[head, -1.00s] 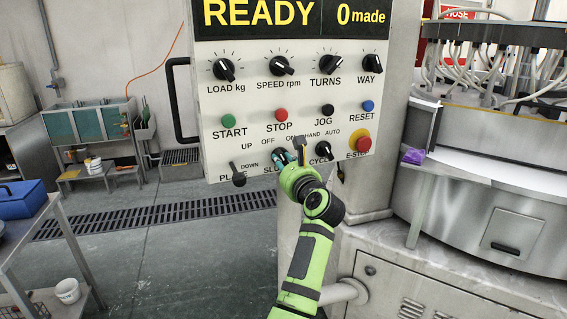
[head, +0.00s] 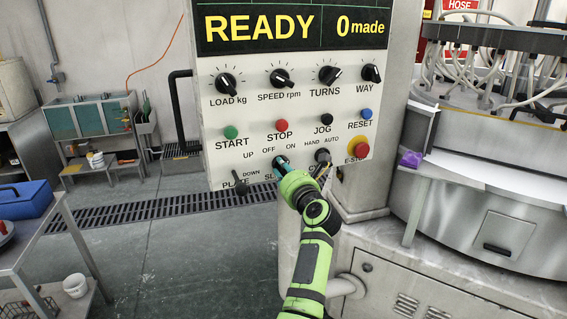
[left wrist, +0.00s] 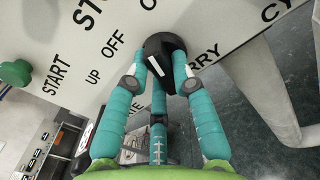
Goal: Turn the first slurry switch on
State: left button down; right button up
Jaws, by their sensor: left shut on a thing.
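The slurry switch is a black rotary knob (head: 278,161) low on the white control panel (head: 213,130), under the OFF and ON labels. In the left wrist view the black knob (left wrist: 166,48) carries a white mark; which label it points at I cannot tell. My left gripper (head: 284,172) is at the knob, its teal fingers partly hidden by the green hand in the head view. In the left wrist view its fingers (left wrist: 160,84) are closed around the knob's lower part. My right gripper is not in view.
The PLATE lever (head: 240,184) is left of the hand and the CYCLE knob (head: 322,156) close to its right. The red emergency stop (head: 359,147) is further right. START (head: 230,132) and STOP (head: 281,125) buttons sit above. The display (head: 290,26) reads READY, 0 made.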

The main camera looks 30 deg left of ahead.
pick_arm(q)
jog(key=shift+r+m+p, duration=0.1)
jog(key=shift+m+p, duration=0.7)
jog(key=shift+m, duration=0.3)
jog(key=c, duration=1)
grip_release()
jog(key=shift+c, duration=0.2)
